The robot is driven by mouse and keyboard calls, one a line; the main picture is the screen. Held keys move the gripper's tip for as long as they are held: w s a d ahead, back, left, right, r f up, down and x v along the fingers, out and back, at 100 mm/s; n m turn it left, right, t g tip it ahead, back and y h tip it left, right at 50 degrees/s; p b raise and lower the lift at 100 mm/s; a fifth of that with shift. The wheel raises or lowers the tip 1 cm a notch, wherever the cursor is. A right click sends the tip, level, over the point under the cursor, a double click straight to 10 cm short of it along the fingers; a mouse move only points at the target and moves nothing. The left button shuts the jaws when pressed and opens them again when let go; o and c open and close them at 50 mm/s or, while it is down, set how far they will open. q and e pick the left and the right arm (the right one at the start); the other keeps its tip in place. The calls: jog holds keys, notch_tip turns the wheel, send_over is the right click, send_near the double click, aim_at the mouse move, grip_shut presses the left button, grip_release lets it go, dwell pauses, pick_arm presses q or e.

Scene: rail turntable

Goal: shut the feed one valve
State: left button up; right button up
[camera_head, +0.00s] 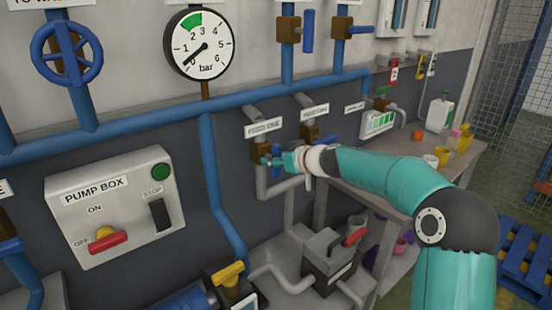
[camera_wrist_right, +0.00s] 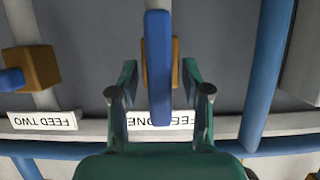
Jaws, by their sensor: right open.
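The feed one valve has a brown body (camera_head: 257,151) under the label reading FEED ONE (camera_head: 264,128) in the head view. In the wrist view its blue lever (camera_wrist_right: 158,60) runs in line with its grey pipe, over the brown body, and partly covers the upside-down label (camera_wrist_right: 180,118). My right gripper (camera_head: 271,160) is at this valve and hides most of the lever in the head view. In the wrist view the right gripper (camera_wrist_right: 159,78) is open, with one green finger on each side of the lever and gaps between. My left gripper is not in view.
The feed two valve (camera_wrist_right: 40,67) is close beside, its blue lever crosswise to its pipe. Blue pipes (camera_head: 140,117) run along the wall. A pump box (camera_head: 110,210) is at left, a gauge (camera_head: 199,44) above. A bench (camera_head: 455,165) with small items is at right.

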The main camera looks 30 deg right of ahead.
grip_shut()
